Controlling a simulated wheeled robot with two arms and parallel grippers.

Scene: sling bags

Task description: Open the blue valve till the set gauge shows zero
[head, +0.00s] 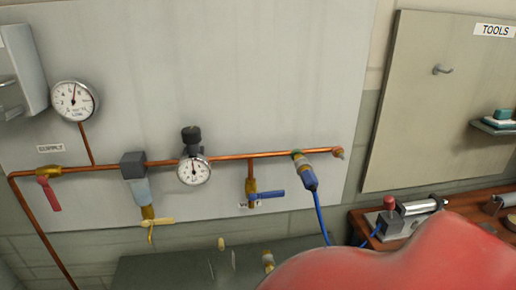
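The blue valve (266,195) has a blue lever on a brass body, on a short copper branch hanging from the main pipe. Its lever points right, roughly level, across the vertical branch. A small label behind it is partly covered. The set gauge, taken to be the small round gauge (194,170) below the black regulator knob (191,135), has a white face. Its needle points roughly upward; the numbers are too small to read. Neither of my grippers is in view.
A blue hose (320,217) hangs from a coupling. A bench (470,209) stands right. A large red rounded shape (400,262) hides the lower right.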

